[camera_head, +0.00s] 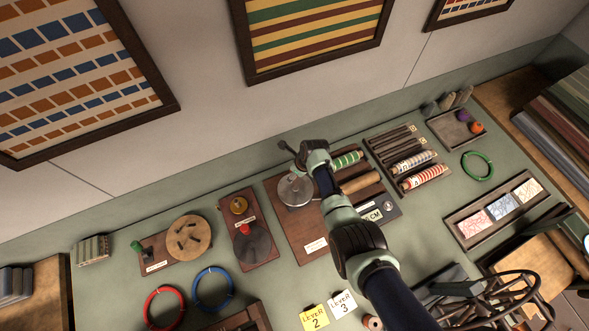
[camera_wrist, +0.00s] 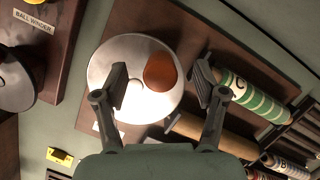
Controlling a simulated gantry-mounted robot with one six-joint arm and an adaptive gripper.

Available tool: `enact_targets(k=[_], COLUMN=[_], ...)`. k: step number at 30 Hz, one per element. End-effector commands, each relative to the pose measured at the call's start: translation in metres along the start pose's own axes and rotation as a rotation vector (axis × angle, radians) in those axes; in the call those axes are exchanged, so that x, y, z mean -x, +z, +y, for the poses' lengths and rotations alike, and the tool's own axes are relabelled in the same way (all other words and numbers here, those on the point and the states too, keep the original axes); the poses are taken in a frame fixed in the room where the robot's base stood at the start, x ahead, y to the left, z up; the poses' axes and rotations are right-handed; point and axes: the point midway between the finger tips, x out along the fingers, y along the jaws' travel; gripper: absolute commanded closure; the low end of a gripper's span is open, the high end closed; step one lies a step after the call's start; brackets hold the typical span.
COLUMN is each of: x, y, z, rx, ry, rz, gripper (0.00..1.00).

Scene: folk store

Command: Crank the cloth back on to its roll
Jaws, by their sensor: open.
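A silvery crank disc (camera_wrist: 125,55) with an orange-brown knob (camera_wrist: 161,70) is mounted on a dark brown board (camera_head: 296,238). My gripper (camera_wrist: 162,82) is open, its two fingers apart on either side of the knob in the wrist view; I cannot tell whether they touch it. In the head view the disc (camera_head: 293,193) shows below my gripper (camera_head: 296,153), and the knob is hidden. A green-and-white striped cloth roll (camera_wrist: 258,99) marked C lies right of the disc. A bare tan roller (camera_wrist: 233,143) lies beside it, also seen in the head view (camera_head: 360,182).
A ball winder (camera_head: 252,244) stands left of the board. A rack with striped rolls (camera_head: 417,175) is at the right, near a small tray with balls (camera_head: 456,129). A box marked CM (camera_head: 381,210) sits by the board. My arm covers the table's centre front.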

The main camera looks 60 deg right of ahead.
Motion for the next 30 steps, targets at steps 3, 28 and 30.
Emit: enact_targets(k=[3, 28, 30], x=[0.015, 0.077, 0.076], y=[0.001, 0.001, 0.0], z=[0.0, 0.0, 0.0], rx=[0.0, 0.0, 0.0], ry=[0.0, 0.0, 0.0], rz=[0.0, 0.0, 0.0], gripper=[0.29, 0.29, 0.29])
